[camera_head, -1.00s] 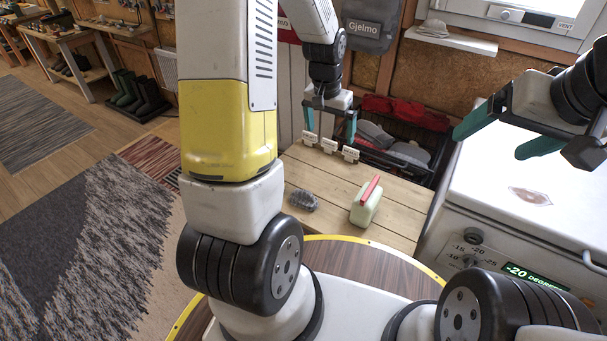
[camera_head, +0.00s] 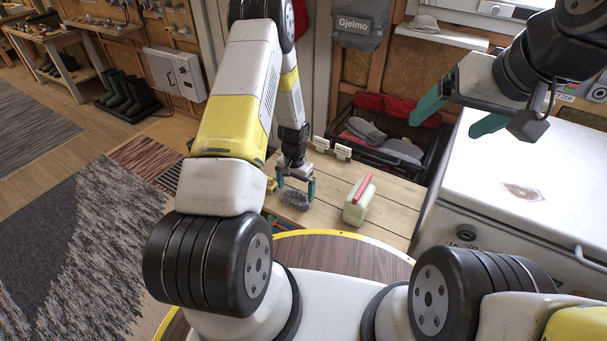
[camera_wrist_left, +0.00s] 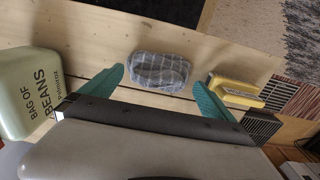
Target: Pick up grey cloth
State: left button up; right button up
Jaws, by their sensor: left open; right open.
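The grey cloth (camera_head: 296,199) is a crumpled, checked bundle on the light wooden table. It also shows in the left wrist view (camera_wrist_left: 160,72), lying between and beyond the fingertips. My left gripper (camera_head: 295,188) is open and points down right over the cloth, with a teal finger at each side of it. In the left wrist view the open fingers (camera_wrist_left: 160,88) look apart from the cloth, which lies roughly midway between them. My right gripper (camera_head: 458,112) is open and empty, raised at the right over the white freezer.
A pale green bean container (camera_head: 356,205) with a red clip stands right of the cloth. A yellow-handled tool (camera_wrist_left: 235,88) lies on the other side. White label holders (camera_head: 332,147) stand at the table's back edge, before a black crate (camera_head: 400,166). The white freezer (camera_head: 500,180) bounds the right.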

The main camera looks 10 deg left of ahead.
aim_at(296, 191)
pick_arm(q)
notch_tip(296, 191, down, 4)
jog(key=shift+r, duration=0.25)
jog(key=shift+d, duration=0.1)
jog(key=shift+c, duration=0.2)
jog(key=c, duration=1)
jog(key=shift+r, duration=0.5)
jog(key=r, duration=0.2)
jog(key=shift+s+d+r, duration=0.15)
jog(key=shift+s+r, duration=0.2)
jog(key=s+d, duration=0.1)
jog(key=s, duration=0.4)
jog(key=s+d+r, duration=0.1)
jog(key=s+d, duration=0.1)
jog(key=s, duration=0.2)
jog(key=s+d, duration=0.1)
jog(key=s, duration=0.4)
jog(key=shift+s+d+r, duration=0.15)
jog(key=shift+s+d, duration=0.15)
